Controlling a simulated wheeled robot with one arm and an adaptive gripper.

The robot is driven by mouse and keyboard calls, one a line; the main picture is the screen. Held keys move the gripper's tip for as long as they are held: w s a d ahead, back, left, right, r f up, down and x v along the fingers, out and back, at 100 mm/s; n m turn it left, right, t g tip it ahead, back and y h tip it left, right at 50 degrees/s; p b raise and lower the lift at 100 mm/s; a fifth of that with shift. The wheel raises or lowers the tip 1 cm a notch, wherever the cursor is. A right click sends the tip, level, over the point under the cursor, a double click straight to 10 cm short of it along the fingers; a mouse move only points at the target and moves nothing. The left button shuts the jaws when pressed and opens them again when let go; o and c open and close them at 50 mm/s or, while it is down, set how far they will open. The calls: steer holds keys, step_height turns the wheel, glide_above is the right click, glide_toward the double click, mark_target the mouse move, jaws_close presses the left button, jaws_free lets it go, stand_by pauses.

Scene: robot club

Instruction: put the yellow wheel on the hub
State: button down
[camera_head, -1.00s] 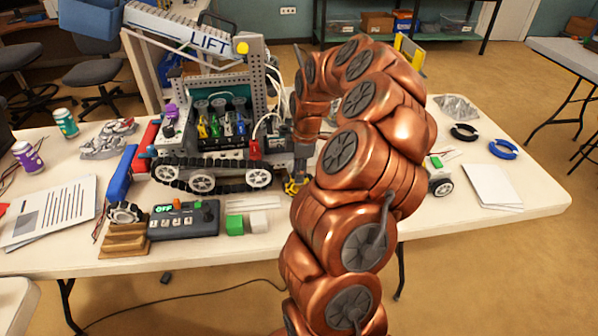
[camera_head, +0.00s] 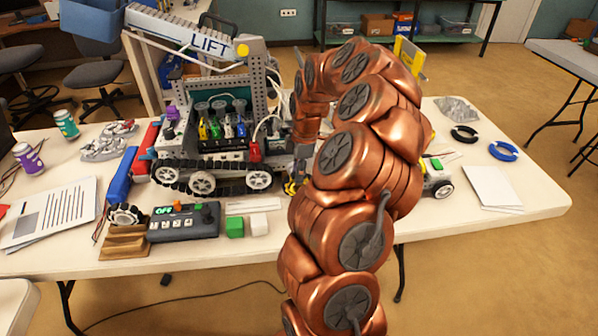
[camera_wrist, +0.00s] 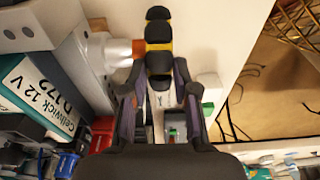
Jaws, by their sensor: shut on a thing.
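My gripper (camera_wrist: 160,85) is shut on the yellow wheel (camera_wrist: 158,46), which has black tread and a yellow band and is seen edge-on in the wrist view. In the head view the wheel (camera_head: 291,187) shows small below my gripper (camera_head: 300,168), at the right end of the tracked robot (camera_head: 215,155). In the wrist view a pale round stub (camera_wrist: 115,52), which looks like the hub, sticks out from a grey plate toward the wheel. An orange-brown tip lies between them. I cannot tell whether wheel and hub touch. My arm hides part of this area.
A control box (camera_head: 183,222), a green cube (camera_head: 234,227) and a white cube (camera_head: 259,224) lie in front of the robot. A battery (camera_wrist: 38,90) is close left in the wrist view. Black (camera_head: 465,133) and blue (camera_head: 503,150) rings lie at the table's right.

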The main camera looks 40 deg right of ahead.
steer(key=shift+w+d+p, duration=0.25)
steer(key=shift+w+d, duration=0.5)
steer(key=shift+w, duration=0.2)
steer(key=shift+w+d+p, duration=0.2)
steer(key=shift+w+d, duration=0.5)
steer(key=shift+w, duration=0.25)
stand_by(2.9)
steer(key=c, duration=0.8)
jaws_free()
steer(key=shift+r, duration=0.1)
step_height(320, 180, up, 7)
steer(key=p, duration=0.1)
stand_by(0.6)
stand_by(0.4)
